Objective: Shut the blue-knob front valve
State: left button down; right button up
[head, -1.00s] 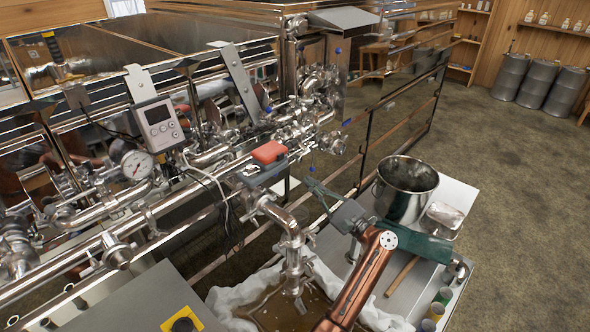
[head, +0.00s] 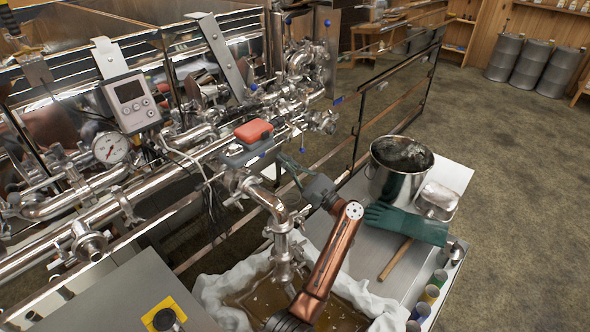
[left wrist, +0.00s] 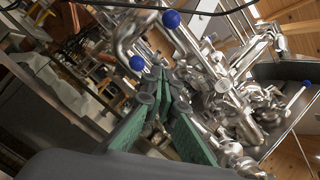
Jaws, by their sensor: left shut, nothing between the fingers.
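Several blue knobs sit on small valve levers among the steel pipework. One blue knob (head: 301,152) hangs low at the front, just above my left gripper (head: 286,162); another blue knob (head: 338,100) is farther back. I cannot tell for sure which is the front valve. My left gripper, with green finger pads, is shut and empty, beside the pipework and apart from the knobs as far as I can see. In the left wrist view its fingertips (left wrist: 158,88) are close to a blue knob (left wrist: 137,63), with another blue knob (left wrist: 171,19) above. My right gripper is not seen.
A red-topped box (head: 254,131) and a curved steel outlet pipe (head: 268,200) are left of my gripper. Below is a cloth-lined tray of brown liquid (head: 335,312). A steel bucket (head: 387,180) and a green glove (head: 408,222) are on the cart to the right.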

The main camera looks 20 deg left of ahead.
aim_at(278, 134)
pick_arm(q)
jog(key=r, duration=0.1)
jog(key=s+a+r, duration=0.1)
jog(key=a+r+p, duration=0.1)
jog(key=r, duration=0.1)
jog(key=shift+s+a, duration=0.1)
jog(key=shift+s, duration=0.2)
jog(key=shift+a+r, duration=0.1)
